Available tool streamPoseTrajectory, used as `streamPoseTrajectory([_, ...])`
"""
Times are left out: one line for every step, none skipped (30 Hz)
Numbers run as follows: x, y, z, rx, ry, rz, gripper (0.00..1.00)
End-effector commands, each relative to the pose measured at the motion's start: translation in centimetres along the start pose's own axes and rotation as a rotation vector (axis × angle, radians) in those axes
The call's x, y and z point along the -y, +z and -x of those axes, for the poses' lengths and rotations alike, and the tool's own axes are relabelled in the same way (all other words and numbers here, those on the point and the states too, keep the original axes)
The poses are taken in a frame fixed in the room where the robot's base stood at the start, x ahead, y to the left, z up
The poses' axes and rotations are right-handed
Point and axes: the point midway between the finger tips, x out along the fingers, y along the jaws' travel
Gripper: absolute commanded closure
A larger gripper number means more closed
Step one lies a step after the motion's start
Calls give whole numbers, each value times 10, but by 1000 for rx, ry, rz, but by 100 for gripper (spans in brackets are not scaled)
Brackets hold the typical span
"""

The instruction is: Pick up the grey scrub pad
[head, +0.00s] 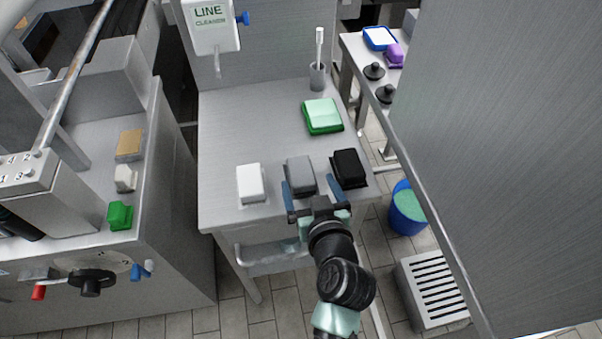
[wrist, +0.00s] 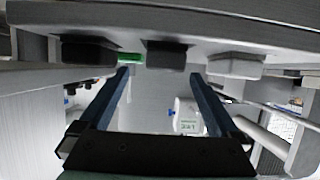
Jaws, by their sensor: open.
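The grey scrub pad (head: 300,174) lies on the metal table (head: 222,124), between a white pad (head: 250,183) on its left and a black pad (head: 349,167) on its right. My gripper (head: 305,186) is open at the front of the grey pad, with one blue finger towards each side of it. In the wrist view, the table appears at the top and the grey pad (wrist: 166,54) shows between and beyond the fingertips (wrist: 160,74). The fingers hold nothing. I cannot tell whether either finger touches the pad.
A green-and-white pad stack (head: 323,115) and a brush cup (head: 317,76) stand farther back on the table. A wall dispenser (head: 211,25) hangs behind. A blue bucket (head: 407,210) stands on the floor at right. The table's middle is clear.

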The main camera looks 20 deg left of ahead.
Motion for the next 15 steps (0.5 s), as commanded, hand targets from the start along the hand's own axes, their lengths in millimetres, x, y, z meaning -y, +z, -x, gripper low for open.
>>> streamPoseTrajectory([1,0,-4,0,-1,0,3])
streamPoseTrajectory([1,0,-5,0,-1,0,3])
streamPoseTrajectory([1,0,-7,-1,-1,0,3])
streamPoseTrajectory([1,-1,-9,-1,-1,0,3])
streamPoseTrajectory([2,0,-11,-1,-1,0,3])
streamPoseTrajectory([2,-1,-15,-1,-2,0,3])
streamPoseTrajectory([3,0,-19,0,-2,0,3])
streamPoseTrajectory([4,0,-24,0,-2,0,3])
streamPoseTrajectory([5,0,-30,0,-2,1,3])
streamPoseTrajectory([6,0,-34,0,-2,1,3])
streamPoseTrajectory([7,1,-39,0,-1,1,3])
streamPoseTrajectory([6,0,-44,-1,-1,1,3])
streamPoseTrajectory([6,1,-47,0,-1,1,3])
streamPoseTrajectory([6,1,-50,-1,0,1,3])
streamPoseTrajectory([6,1,-54,-1,0,1,3])
